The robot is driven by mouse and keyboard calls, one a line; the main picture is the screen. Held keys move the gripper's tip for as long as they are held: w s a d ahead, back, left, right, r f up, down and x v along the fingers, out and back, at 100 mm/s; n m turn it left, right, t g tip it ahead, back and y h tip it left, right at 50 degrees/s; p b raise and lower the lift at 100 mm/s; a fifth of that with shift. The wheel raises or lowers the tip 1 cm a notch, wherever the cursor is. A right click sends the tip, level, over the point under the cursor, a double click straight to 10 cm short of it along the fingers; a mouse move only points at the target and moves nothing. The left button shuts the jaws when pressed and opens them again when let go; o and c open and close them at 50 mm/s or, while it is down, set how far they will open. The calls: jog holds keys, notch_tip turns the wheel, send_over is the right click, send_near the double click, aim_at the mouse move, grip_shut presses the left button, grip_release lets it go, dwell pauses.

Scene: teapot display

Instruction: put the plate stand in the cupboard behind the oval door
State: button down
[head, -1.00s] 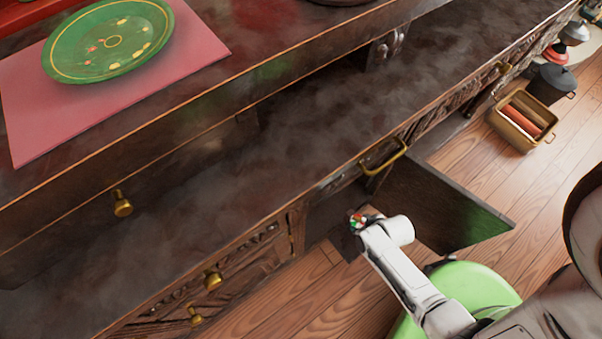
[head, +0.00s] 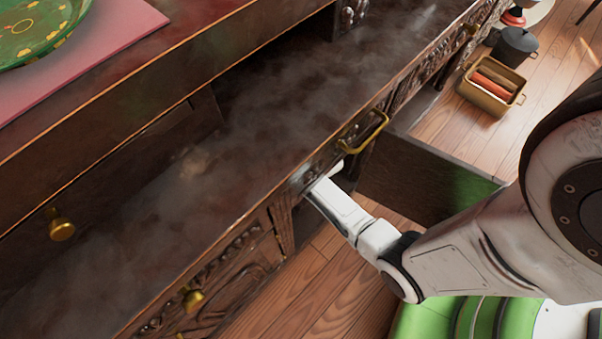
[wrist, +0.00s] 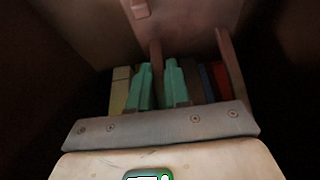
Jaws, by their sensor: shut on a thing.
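My gripper (wrist: 160,72) shows in the wrist view with its two teal fingers close together around a thin brown upright of what looks like the plate stand (wrist: 155,52). A second brown upright (wrist: 229,65) rises to the right of the fingers. The stand's lower part is hidden behind the gripper body. In the head view my arm reaches under the cabinet's top edge into the dark opening, so the gripper and stand are hidden there. The open cupboard door (head: 420,185) stands swung out to the right of my arm; its carved front is hidden.
Inside the dark cupboard, yellowish, blue and red shapes (wrist: 220,80) stand behind the fingers. A brass handle (head: 363,131) sits on the cabinet edge above my forearm. A box with reddish rolls (head: 493,88) and a dark pot (head: 515,45) stand on the floor beyond the door.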

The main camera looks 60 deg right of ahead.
jog(key=shift+f+b, duration=0.4)
jog(key=shift+f, duration=0.45)
notch_tip(320, 180, down, 5)
jog(key=b, duration=0.3)
jog(key=shift+w+b, duration=0.1)
jog(key=shift+b, duration=0.2)
jog(key=shift+w+d+f, duration=0.1)
jog(key=shift+f, duration=0.15)
jog(key=shift+r, duration=0.1)
jog(key=c, duration=1.1)
grip_release()
